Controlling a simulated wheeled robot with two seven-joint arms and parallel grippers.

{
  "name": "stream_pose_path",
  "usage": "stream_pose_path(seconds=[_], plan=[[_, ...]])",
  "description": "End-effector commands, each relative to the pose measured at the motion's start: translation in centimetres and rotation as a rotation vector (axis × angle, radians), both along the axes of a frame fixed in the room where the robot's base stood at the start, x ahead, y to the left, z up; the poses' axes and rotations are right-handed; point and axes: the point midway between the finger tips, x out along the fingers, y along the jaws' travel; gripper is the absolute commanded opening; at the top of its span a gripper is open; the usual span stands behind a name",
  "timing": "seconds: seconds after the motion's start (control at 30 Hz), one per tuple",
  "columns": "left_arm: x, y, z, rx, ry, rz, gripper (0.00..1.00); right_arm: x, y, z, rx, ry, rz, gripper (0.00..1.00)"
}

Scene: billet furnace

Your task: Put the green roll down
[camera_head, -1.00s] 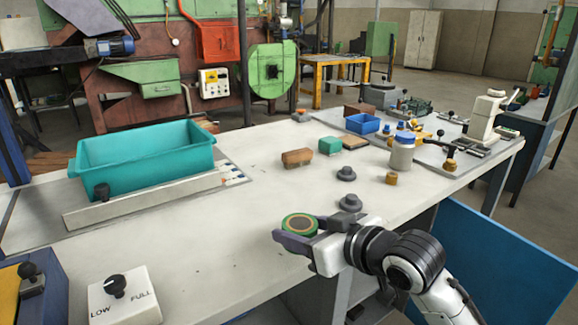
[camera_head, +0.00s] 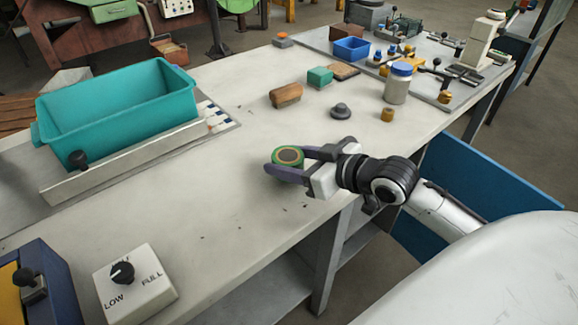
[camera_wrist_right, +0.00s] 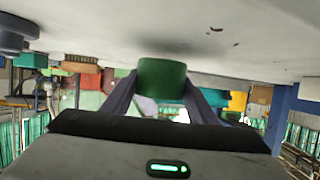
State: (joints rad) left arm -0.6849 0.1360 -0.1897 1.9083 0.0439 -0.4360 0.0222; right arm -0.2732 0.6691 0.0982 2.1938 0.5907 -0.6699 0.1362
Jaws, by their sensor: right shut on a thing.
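The green roll (camera_head: 288,156) is a short green cylinder with a ringed, dark-centred top. My right gripper (camera_head: 287,165) is shut on it near the front edge of the white table (camera_head: 225,205). In the right wrist view the green roll (camera_wrist_right: 162,79) sits between the two dark fingers, close to the pale table surface, which appears upside down at the top. A dark shadow lies beside the roll there. I cannot tell whether the roll touches the table. My left gripper is not in view.
A teal bin (camera_head: 120,115) stands at the left behind a metal rail. A brown block (camera_head: 286,95), green block (camera_head: 320,77), dark grey knob (camera_head: 340,111) and blue-lidded jar (camera_head: 398,83) stand behind the roll. A LOW/FULL switch box (camera_head: 135,285) is at front left. The table around the roll is clear.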

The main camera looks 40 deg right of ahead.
Motion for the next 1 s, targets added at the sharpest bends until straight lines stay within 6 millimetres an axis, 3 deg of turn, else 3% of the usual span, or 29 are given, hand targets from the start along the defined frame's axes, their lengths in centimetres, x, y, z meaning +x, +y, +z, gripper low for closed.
stream_pose_path(seconds=[0.1,0.47,0.5,0.6,1.0], plan=[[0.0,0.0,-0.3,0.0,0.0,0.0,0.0,0.0,0.0,-1.8,0.0,0.001,-0.001,0.28],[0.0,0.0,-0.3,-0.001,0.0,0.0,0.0,0.0,0.0,-2.1,-0.001,-0.001,0.0,0.28],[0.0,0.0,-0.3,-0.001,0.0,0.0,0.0,0.0,0.0,-2.2,0.0,0.0,0.0,0.56],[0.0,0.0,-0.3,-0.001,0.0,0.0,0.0,0.0,0.0,-2.2,0.0,0.0,0.0,0.72],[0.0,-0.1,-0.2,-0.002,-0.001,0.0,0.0,-0.3,-0.1,-1.8,-0.002,0.002,-0.001,0.72]])
